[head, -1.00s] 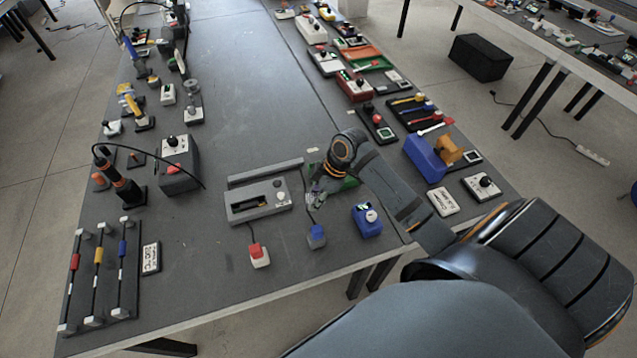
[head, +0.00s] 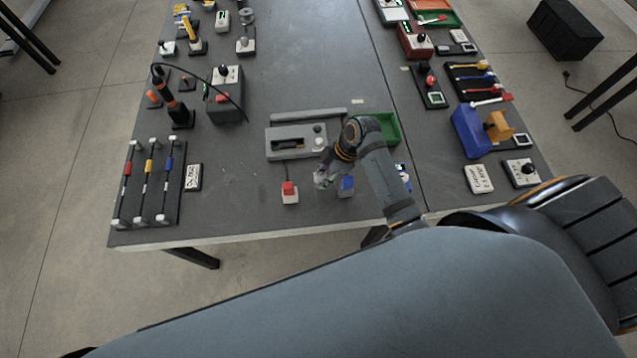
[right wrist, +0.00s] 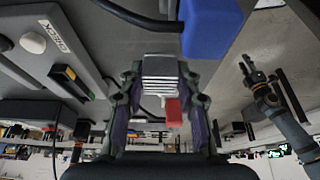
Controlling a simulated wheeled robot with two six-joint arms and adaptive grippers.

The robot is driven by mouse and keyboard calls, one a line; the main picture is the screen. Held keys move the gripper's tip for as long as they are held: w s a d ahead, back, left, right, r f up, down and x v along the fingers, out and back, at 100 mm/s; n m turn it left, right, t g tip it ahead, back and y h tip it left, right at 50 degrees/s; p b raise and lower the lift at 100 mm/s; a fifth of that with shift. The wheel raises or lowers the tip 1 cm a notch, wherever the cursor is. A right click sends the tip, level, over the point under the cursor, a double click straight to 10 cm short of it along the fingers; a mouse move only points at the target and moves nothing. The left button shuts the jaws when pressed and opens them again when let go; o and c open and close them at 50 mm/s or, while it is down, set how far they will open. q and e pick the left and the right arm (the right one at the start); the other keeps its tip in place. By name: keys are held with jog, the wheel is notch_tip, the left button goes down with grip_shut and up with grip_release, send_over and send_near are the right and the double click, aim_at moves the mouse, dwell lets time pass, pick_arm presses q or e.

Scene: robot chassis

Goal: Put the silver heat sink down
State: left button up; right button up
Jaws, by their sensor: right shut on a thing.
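The silver heat sink (right wrist: 160,72), a finned block, sits between the fingertips of my right gripper (right wrist: 162,85) in the right wrist view. In the head view my right gripper (head: 324,178) is low near the table's front edge, between a red-topped block (head: 289,190) and a blue block (head: 347,184). The heat sink is too small there to make out clearly. Whether it touches the table cannot be told. My left gripper (right wrist: 252,72) shows at the right of the right wrist view, apart from the heat sink; its jaws are too small to read.
A grey slotted unit (head: 284,130) lies behind my right gripper, with a green tray (head: 389,123) to its right. A rack of rods with coloured sliders (head: 125,205) stands at the left.

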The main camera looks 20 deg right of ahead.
aim_at(318, 192)
jog(key=shift+s+a+f, duration=0.1)
jog(key=shift+a+f, duration=0.5)
jog(key=shift+f, duration=0.2)
jog(key=shift+d+x, duration=0.15)
jog(key=shift+x, duration=0.8)
jog(key=shift+d+x, duration=0.2)
jog(key=shift+x, duration=0.8)
jog(key=shift+s+f, duration=0.2)
jog(key=shift+s, duration=0.05)
jog(key=o, duration=1.1)
jog(key=shift+o, duration=0.2)
